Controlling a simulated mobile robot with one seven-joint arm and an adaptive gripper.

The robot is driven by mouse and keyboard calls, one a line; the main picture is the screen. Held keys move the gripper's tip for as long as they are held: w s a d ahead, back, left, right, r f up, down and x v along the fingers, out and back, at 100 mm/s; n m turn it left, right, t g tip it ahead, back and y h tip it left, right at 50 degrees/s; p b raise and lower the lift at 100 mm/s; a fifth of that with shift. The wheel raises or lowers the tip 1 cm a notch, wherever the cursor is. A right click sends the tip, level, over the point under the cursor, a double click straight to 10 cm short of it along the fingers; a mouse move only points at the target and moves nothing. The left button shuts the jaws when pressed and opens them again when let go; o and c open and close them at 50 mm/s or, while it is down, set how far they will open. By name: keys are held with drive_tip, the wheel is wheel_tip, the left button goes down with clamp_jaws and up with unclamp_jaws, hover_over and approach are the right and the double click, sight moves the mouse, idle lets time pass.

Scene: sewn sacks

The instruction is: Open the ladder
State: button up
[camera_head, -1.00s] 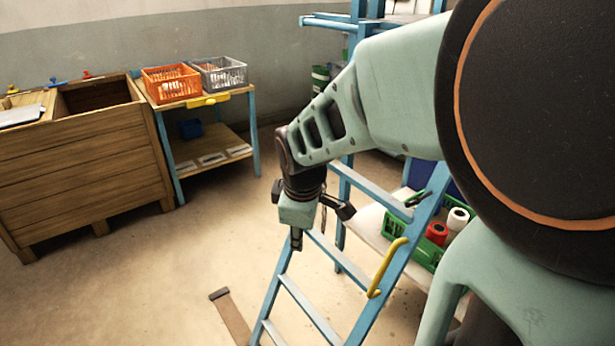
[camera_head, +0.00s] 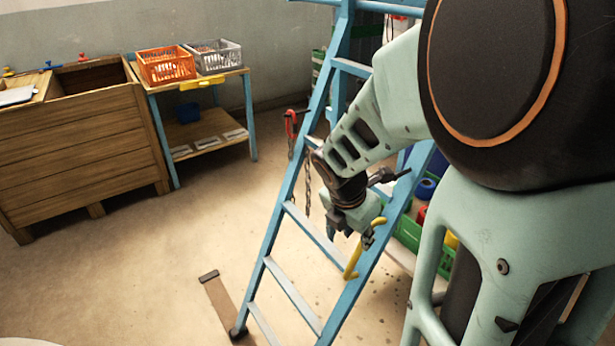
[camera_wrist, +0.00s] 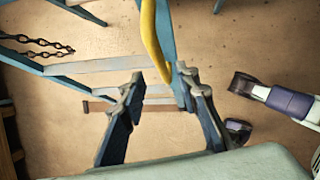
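The blue ladder (camera_head: 285,284) stands tilted in the middle of the head view, with light treads between its rails. A yellow handle (camera_head: 353,262) is on its right rail; the handle also shows at the top of the wrist view (camera_wrist: 150,35). My gripper (camera_head: 367,238) is at the upper end of this handle in the head view. In the wrist view my gripper (camera_wrist: 158,88) has its two dark fingers spread apart. The handle's lower end lies near the right fingertip; I cannot tell whether they touch. A dark chain (camera_head: 307,185) hangs by the left rail.
A wooden bin (camera_head: 85,150) and a small table with an orange crate (camera_head: 166,65) and a grey crate (camera_head: 215,57) stand at the left. A green crate (camera_head: 408,233) is behind the ladder at right. A brown strip (camera_head: 226,308) lies on the floor; the floor at left is clear.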

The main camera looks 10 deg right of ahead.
sight(360, 246)
drive_tip(key=b+x, duration=0.2)
drive_tip(key=x, duration=0.6)
drive_tip(key=shift+r, duration=0.1)
drive_tip(key=shift+c, duration=0.3)
clamp_jaws()
